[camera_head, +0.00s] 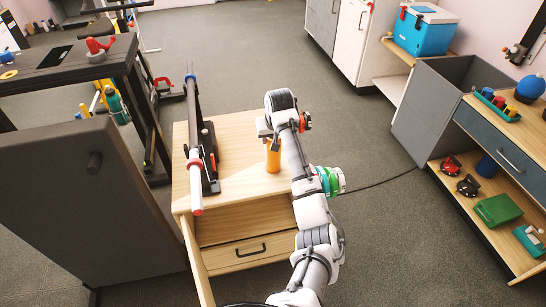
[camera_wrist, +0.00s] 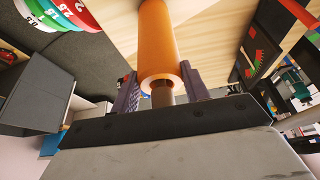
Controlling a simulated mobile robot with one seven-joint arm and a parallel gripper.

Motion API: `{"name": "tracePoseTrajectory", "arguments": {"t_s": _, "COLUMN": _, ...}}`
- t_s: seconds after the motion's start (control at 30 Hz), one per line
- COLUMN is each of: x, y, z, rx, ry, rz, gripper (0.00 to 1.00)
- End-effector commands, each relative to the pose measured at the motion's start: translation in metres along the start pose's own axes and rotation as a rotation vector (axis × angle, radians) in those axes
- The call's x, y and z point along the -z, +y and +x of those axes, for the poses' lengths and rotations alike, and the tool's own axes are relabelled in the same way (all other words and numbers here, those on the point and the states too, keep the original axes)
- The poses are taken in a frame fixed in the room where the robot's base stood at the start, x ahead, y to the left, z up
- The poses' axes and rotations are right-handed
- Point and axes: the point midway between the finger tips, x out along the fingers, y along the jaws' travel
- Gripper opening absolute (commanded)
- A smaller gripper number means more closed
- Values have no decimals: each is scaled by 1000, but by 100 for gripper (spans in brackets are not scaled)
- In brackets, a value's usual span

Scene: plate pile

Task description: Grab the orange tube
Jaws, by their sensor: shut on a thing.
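The orange tube (camera_head: 273,157) stands upright on the wooden cabinet top, below my wrist in the head view. In the wrist view the orange tube (camera_wrist: 158,45) runs between the two fingers of my gripper (camera_wrist: 160,90), with its open round end facing the camera. My gripper is shut on it near that end. In the head view the fingers are mostly hidden by my wrist.
The wooden cabinet (camera_head: 240,150) has an open shelf and a drawer below. A black rack with a long bar (camera_head: 196,140) stands left of the tube. Coloured weight plates (camera_head: 328,181) sit to the right, partly behind my arm. A blue cooler (camera_head: 424,32) stands at the back right.

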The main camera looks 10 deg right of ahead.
Motion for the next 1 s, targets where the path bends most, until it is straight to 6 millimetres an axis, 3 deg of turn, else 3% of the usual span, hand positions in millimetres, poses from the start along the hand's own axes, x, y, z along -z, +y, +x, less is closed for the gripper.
{"name": "tracePoseTrajectory", "arguments": {"t_s": 0.03, "x": 0, "y": 0, "z": 0, "rx": 0, "ry": 0, "rz": 0, "gripper": 17}}
{"name": "tracePoseTrajectory", "arguments": {"t_s": 0.17, "x": 0, "y": 0, "z": 0, "rx": 0, "ry": 0, "rz": 0, "gripper": 0}}
{"name": "tracePoseTrajectory", "arguments": {"t_s": 0.67, "x": 6, "y": 0, "z": -13, "rx": -1, "ry": 4, "rz": -1, "gripper": 0}}
{"name": "tracePoseTrajectory", "arguments": {"t_s": 0.87, "x": 21, "y": 0, "z": -46, "rx": -2, "ry": 8, "rz": -3, "gripper": 0}}
{"name": "tracePoseTrajectory", "arguments": {"t_s": 1.0, "x": 36, "y": -1, "z": -82, "rx": -1, "ry": 9, "rz": -4, "gripper": 0}}
